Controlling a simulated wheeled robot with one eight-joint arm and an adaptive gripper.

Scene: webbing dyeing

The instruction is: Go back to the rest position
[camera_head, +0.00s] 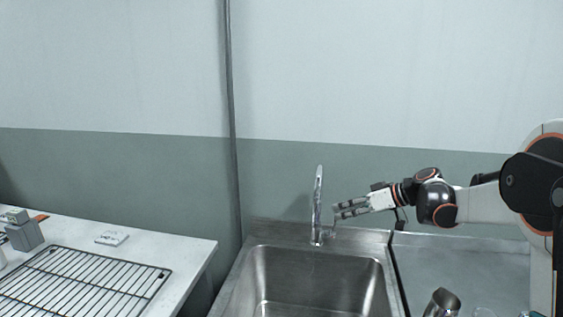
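My arm reaches in from the right side of the head view. My gripper (336,211) points left, just right of the upright chrome faucet (318,205) and above the back rim of the steel sink (285,262). Its two fingers show a narrow gap between them. I see nothing held in it. Whether the fingers touch the faucet or its lever, I cannot tell.
A white table (190,247) on the left holds a wire rack (85,282), a small white block (111,238) and a grey object (24,236). A metal cup (442,302) stands on the steel counter (465,262) at right. A vertical pipe (231,120) runs up the wall.

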